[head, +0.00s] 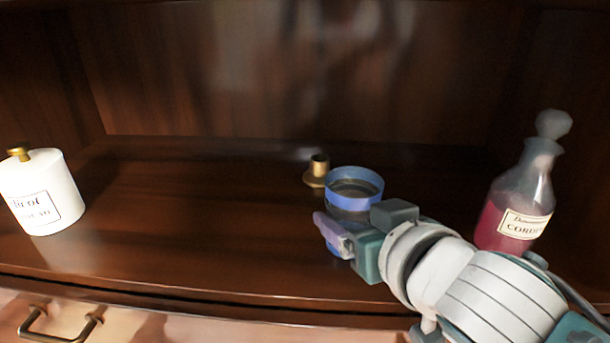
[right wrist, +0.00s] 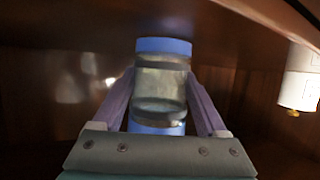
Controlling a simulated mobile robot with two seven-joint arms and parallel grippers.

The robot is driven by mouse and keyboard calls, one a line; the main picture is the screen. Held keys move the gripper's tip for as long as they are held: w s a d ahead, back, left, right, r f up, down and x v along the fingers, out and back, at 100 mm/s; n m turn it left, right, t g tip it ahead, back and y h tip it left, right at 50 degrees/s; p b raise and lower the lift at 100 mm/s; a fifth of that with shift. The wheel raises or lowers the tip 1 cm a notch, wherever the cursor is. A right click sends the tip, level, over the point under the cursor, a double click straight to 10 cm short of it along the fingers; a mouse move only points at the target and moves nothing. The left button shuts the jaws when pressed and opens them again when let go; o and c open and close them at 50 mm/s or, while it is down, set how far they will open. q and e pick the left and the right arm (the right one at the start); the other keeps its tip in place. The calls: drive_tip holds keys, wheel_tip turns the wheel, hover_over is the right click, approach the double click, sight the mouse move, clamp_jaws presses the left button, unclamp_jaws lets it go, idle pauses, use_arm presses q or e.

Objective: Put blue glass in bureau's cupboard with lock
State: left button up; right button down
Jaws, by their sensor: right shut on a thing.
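The blue glass (head: 354,183) has a blue rim and a clear, greyish middle. It is upright at the right of centre in the head view, over the dark wooden shelf (head: 190,230). My right gripper (head: 338,232) is shut on it from the near side. In the right wrist view the glass (right wrist: 161,85) sits between the two purple fingers (right wrist: 158,112). I cannot tell whether its base touches the shelf. My left gripper is not in view. No cupboard lock can be made out.
A small brass holder (head: 317,171) stands just behind the glass. A stoppered bottle of red cordial (head: 515,205) stands right, close to my right arm. A white lidded jar (head: 42,192) stands far left. A drawer handle (head: 60,325) is below. The shelf's left middle is clear.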

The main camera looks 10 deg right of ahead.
drive_tip(key=shift+r, duration=0.1)
unclamp_jaws()
